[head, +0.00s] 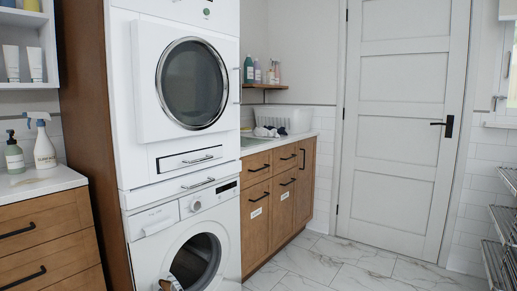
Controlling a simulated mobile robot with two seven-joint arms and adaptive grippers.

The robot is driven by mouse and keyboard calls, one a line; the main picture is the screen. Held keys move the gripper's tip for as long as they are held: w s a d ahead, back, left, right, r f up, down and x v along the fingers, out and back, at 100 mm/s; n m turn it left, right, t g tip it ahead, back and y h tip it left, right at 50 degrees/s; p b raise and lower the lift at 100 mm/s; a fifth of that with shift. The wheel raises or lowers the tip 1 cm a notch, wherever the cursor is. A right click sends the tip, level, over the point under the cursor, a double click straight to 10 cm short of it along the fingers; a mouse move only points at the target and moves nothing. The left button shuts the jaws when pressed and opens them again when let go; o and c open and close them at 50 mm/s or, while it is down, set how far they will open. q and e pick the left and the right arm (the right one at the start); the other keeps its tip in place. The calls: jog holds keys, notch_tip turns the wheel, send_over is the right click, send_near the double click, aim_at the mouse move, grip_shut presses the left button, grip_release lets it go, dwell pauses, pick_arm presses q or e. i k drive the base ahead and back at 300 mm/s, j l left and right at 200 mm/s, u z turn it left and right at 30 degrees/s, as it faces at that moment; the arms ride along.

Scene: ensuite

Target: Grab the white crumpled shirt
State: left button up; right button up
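A small crumpled cloth bundle (268,132), white with dark parts, lies on the counter in front of a white basket. It is too small to tell if it is a shirt. Another bit of light and brown material (171,283) shows at the lower left of the washing machine's round opening, cut by the bottom edge; I cannot tell what it is. Neither of my grippers is in view.
A stacked dryer (150,100) and washing machine (147,252) stand left of the wooden cabinets (256,212). The white basket (290,119) stands on the counter. Marble floor (335,262) is clear before the closed white door (395,135). A wire rack (503,222) stands at right.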

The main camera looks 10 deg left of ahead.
aim_at(261, 131)
jog(key=i+l+z, duration=0.3)
jog(key=i, duration=0.15)
jog(key=i+z, duration=0.3)
jog(key=i, duration=0.2)
jog(key=i+l, duration=0.1)
jog(key=i, duration=0.7)
jog(key=i+l+u, duration=0.1)
jog(key=i, duration=0.7)
jog(key=i+l+u, duration=0.1)
jog(key=i+u, duration=0.3)
jog(key=i+l+u, duration=0.15)
jog(key=u, duration=0.3)
jog(key=i+l+u, duration=0.2)
jog(key=u, duration=0.2)
jog(key=l, duration=0.1)
